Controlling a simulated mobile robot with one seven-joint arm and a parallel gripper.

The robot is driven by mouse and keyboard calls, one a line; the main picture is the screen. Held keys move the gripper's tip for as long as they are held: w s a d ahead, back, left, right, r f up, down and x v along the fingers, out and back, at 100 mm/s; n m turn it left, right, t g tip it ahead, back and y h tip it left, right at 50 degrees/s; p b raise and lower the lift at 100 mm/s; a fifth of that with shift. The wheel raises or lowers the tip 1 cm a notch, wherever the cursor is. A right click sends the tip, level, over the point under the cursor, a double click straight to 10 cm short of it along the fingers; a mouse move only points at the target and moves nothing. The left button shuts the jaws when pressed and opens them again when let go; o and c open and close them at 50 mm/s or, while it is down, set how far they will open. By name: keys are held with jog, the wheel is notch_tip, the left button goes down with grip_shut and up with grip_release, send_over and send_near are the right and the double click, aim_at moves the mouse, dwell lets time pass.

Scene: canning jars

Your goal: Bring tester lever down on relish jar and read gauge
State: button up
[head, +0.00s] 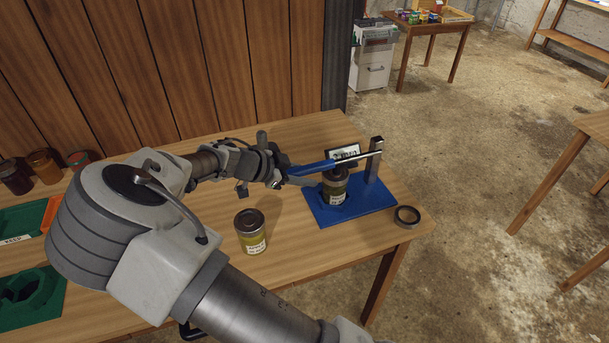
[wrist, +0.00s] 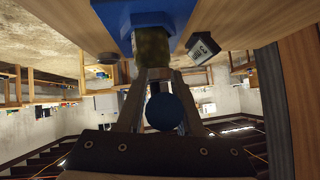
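The tester has a blue base (head: 374,199), a metal post (head: 373,165) and a lever (head: 313,168) with a blue handle and a metal bar. A jar with a dark lid and a greenish label (head: 334,188) stands upright on the base, under the lever. The lever passes close over its lid; I cannot tell if they touch. The gauge (head: 343,154) stands behind the jar; its digits are too small to read. It also shows in the wrist view (wrist: 202,48). My gripper (wrist: 160,78) is at the handle's left end, its fingers closed around the round blue knob (wrist: 162,112).
Another jar with a yellow-green label (head: 251,231) stands on the table left of the tester. A dark ring (head: 407,216) lies near the table's right corner. Green trays (head: 28,296) and several dark jars (head: 43,166) are at the left. A wooden panel wall rises behind.

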jog(key=o, duration=0.3)
jog(key=shift+o, duration=0.2)
jog(key=v, duration=1.7)
jog(key=shift+p, duration=0.35)
jog(key=shift+s+a+r, duration=0.1)
jog(key=s+d+r+n+g+y+p, duration=0.1)
jog(key=s+d+r+n+g+y, duration=0.15)
jog(key=d, duration=0.55)
jog(key=s+d+r+n+g+y, duration=0.1)
jog(key=s+d+n+g+y, duration=0.2)
jog(key=d, duration=0.4)
jog(key=s+d+r+n+t+y, duration=0.2)
jog(key=s+d+r+n+t, duration=0.1)
jog(key=s, duration=0.5)
jog(key=s+d+r+n+t+y+p, duration=0.1)
jog(key=s+d+r+n+t+y, duration=0.1)
jog(key=s+d+r+n, duration=0.4)
jog(key=shift+s+r+n+t, duration=0.55)
jog(key=shift+s+r+t, duration=0.1)
jog(key=shift+s, duration=0.45)
